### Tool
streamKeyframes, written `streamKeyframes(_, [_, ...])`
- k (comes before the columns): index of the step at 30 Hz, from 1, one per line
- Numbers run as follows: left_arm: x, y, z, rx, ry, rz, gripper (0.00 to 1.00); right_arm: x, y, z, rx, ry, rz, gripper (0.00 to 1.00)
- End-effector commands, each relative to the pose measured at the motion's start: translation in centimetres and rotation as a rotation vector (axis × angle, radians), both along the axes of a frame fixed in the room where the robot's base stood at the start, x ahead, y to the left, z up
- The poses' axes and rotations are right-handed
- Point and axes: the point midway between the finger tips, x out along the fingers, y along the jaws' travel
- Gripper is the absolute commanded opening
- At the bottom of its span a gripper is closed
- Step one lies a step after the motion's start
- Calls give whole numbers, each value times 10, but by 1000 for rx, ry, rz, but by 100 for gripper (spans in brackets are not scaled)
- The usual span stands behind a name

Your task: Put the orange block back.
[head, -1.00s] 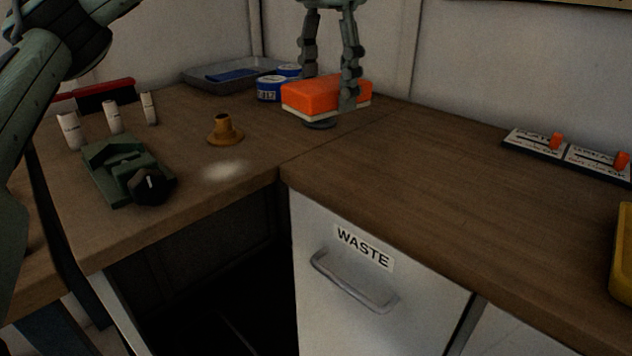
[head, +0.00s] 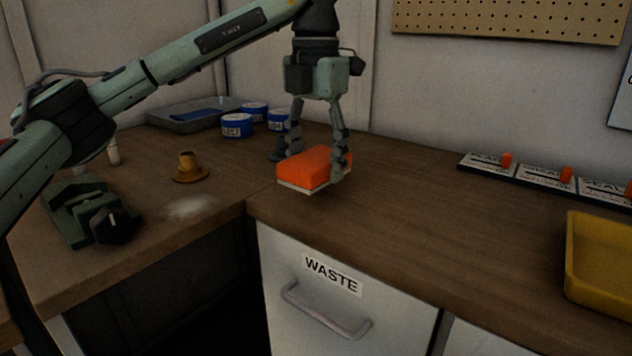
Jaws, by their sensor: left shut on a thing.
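The orange block (head: 304,168) has a pale layer along its underside. My left gripper (head: 313,165) is shut on it, one finger at its far left side and the other across its right side. The block is over the wooden bench top, close to the corner where the two counters meet. I cannot tell whether its underside touches the bench. My right gripper is not in view.
Blue-labelled tins (head: 237,126) and a grey tray (head: 193,114) stand behind on the left. A brown flanged piece (head: 190,168) and a green vise-like device (head: 88,212) are at left. A yellow tray (head: 596,262) and orange-switch panels (head: 519,167) are at right. The middle right counter is clear.

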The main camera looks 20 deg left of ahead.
Motion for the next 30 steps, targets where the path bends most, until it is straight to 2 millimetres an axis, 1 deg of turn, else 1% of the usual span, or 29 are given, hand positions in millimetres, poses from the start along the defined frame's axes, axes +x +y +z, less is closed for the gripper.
streamKeyframes(4, [1, -1, -10, 1, 1, 1, 31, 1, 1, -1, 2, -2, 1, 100])
streamKeyframes(10, [1, 0, -38, 0, 1, 0, 31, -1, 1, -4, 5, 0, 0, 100])
streamKeyframes(14, [1, -1, -41, -1, -2, 0, 31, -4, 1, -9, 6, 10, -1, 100])
streamKeyframes(22, [1, -1, -45, 0, -1, 0, 31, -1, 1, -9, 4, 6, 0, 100])
streamKeyframes(23, [1, -1, -45, 0, -1, 0, 59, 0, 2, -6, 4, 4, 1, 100])
streamKeyframes(27, [1, -1, -44, 0, -1, 0, 76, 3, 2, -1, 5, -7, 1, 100])
streamKeyframes(28, [1, -1, -44, 0, -1, 0, 78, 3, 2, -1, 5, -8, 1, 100])
streamKeyframes(30, [1, -1, -44, 0, -1, 0, 78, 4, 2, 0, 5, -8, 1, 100])
